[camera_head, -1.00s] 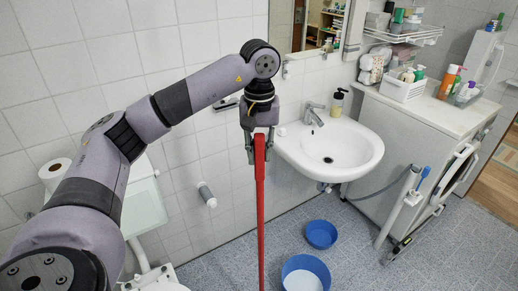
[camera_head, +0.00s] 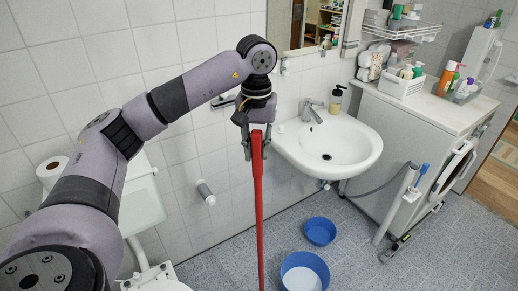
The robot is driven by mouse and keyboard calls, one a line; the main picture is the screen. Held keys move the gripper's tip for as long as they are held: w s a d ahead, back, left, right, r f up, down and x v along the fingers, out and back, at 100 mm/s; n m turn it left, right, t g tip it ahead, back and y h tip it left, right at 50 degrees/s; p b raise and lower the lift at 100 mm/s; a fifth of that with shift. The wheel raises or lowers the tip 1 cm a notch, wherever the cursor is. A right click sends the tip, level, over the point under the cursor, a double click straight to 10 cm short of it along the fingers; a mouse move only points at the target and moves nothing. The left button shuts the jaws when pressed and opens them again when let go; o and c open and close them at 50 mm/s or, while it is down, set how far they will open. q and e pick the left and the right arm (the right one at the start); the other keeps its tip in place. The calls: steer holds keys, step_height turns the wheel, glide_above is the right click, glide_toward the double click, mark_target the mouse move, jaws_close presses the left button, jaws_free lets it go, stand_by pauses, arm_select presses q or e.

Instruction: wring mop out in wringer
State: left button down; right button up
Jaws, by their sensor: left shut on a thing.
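My left gripper (camera_head: 256,146) points down and is shut on the top of a red mop handle (camera_head: 259,205). The handle hangs nearly upright and runs out of the bottom of the view, so the mop's head is hidden. To the right of the handle, a blue bucket (camera_head: 323,265) with a pale inside stands on the floor, cut slightly by the lower edge. A smaller blue basin (camera_head: 320,231) stands behind it. I cannot tell which of them, if either, is the wringer. My right gripper is not in view.
A white sink (camera_head: 342,150) juts from the wall just right of the gripper. A toilet (camera_head: 155,275) is at lower left, below my arm. A white washing machine (camera_head: 425,150) with bottles on top stands at right. Tiled floor (camera_head: 400,272) is free at lower right.

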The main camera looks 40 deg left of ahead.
arm_select(q)
steer(key=shift+a+m, duration=0.1)
steer(key=shift+m, duration=0.3)
steer(key=m, duration=0.5)
steer(key=shift+w+a+f, duration=0.1)
steer(key=shift+w+f, duration=0.05)
steer(key=shift+w, duration=0.25)
steer(key=n, duration=0.2)
steer(key=s+n, duration=0.1)
steer(key=n, duration=0.2)
